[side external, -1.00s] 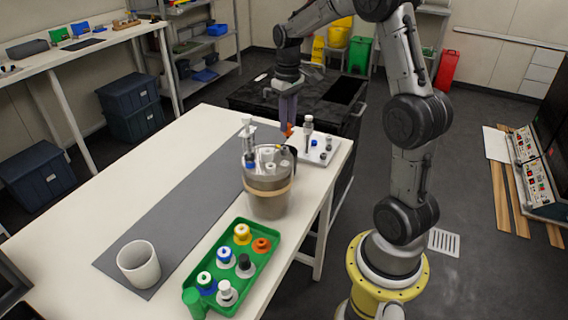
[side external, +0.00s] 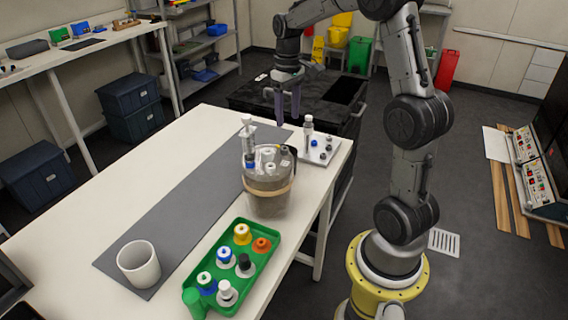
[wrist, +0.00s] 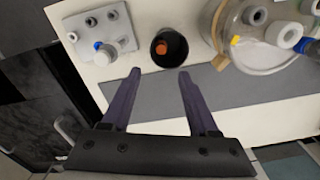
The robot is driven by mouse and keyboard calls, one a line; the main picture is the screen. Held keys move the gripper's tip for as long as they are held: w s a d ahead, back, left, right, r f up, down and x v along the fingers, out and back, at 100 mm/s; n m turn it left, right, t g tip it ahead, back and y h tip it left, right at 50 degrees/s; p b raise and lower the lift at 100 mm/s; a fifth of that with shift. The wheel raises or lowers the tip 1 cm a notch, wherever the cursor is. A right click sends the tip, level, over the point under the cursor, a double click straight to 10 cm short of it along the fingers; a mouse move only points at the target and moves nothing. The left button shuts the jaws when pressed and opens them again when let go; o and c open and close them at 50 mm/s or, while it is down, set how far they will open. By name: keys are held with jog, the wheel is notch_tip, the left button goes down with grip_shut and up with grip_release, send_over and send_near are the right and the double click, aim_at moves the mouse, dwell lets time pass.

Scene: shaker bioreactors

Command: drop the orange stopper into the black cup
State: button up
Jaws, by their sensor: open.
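The orange stopper (wrist: 162,48) lies inside the black cup (wrist: 181,49) in the wrist view, seen through the cup's open top. My gripper (wrist: 159,72) is open and empty, with its two purple fingers spread apart beside the cup in that view. In the side external view my gripper (side external: 287,120) hangs above the far end of the table. There the cup is mostly hidden behind the bioreactor vessel, and the stopper cannot be seen.
The bioreactor vessel (side external: 268,205) stands close to the cup. A white plate with small fittings (side external: 333,148) is on its other side. A green tray (side external: 272,262) of capped bottles and a white mug (side external: 138,268) stand nearer. The grey mat (side external: 180,205) has clear room.

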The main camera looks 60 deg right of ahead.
notch_tip(320, 180, up, 12)
jog(key=shift+f, duration=0.2)
jog(key=s+a+r+n+t, duration=0.2)
jog(key=s+a, duration=0.2)
jog(key=a, duration=0.4)
jog(key=s+a+r+n+t, duration=0.1)
jog(key=s+a+r, duration=0.2)
jog(key=s+a, duration=0.35)
jog(key=s+a+f+t, duration=0.1)
jog(key=s+a+f, duration=0.2)
jog(key=f, duration=0.2)
jog(key=s+a+f+t, duration=0.1)
jog(key=s+a+f, duration=0.3)
jog(key=f, duration=0.2)
jog(key=shift+f+t, duration=0.25)
jog(key=shift+t, duration=0.05)
